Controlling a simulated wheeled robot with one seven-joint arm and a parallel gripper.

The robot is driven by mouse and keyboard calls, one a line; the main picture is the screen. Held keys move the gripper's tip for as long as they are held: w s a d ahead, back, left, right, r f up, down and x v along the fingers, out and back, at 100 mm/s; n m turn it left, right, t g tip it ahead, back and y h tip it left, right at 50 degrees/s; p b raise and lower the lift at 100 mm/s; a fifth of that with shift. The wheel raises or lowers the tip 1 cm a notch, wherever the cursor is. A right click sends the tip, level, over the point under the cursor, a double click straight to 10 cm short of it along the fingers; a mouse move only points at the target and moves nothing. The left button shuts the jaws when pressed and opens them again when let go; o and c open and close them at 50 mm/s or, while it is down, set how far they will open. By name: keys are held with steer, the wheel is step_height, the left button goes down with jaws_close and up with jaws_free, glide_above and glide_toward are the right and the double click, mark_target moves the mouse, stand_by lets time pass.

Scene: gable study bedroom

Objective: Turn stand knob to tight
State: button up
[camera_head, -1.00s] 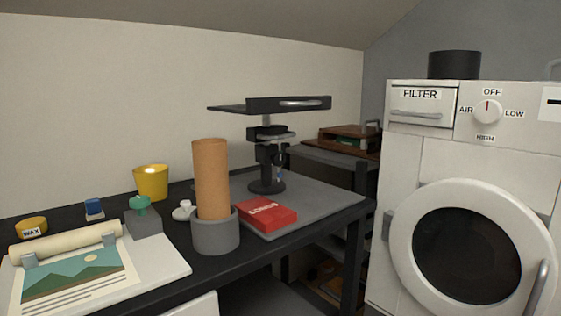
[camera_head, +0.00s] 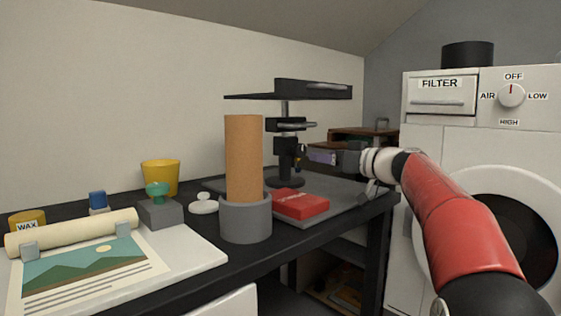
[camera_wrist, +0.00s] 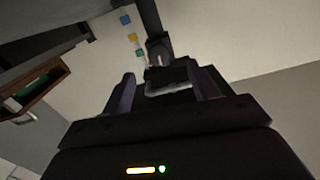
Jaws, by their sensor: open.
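The black stand (camera_head: 286,145) stands upright on the grey mat on the desk, with a flat dark platform (camera_head: 300,91) on top. Its dark clamp part sits midway up the column, with a small yellowish spot at its right side. The knob cannot be told apart clearly. My gripper (camera_head: 322,158) is at the right of the stand, level with the clamp, its fingers pointing left towards it. In the wrist view my gripper (camera_wrist: 161,76) is open, and a dark part of the stand (camera_wrist: 158,50) shows just beyond the fingertips. Contact cannot be told.
A red box (camera_head: 300,204) and a cork-coloured tube in a grey holder (camera_head: 245,218) stand in front of the stand. A wooden tray (camera_wrist: 34,88) is behind, on a side shelf. The white machine (camera_head: 470,145) is at the right. The platform overhangs the clamp.

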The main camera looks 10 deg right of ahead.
mark_target(302, 151)
steer(key=x, duration=0.2)
steer(key=p+x, duration=0.1)
steer(key=x, duration=0.2)
steer(key=p+x, duration=0.1)
steer(key=x, duration=0.2)
steer(key=shift+w+d+r, duration=0.15)
steer(key=shift+d+r, duration=0.05)
steer(key=shift+r, duration=0.1)
steer(key=c, duration=1)
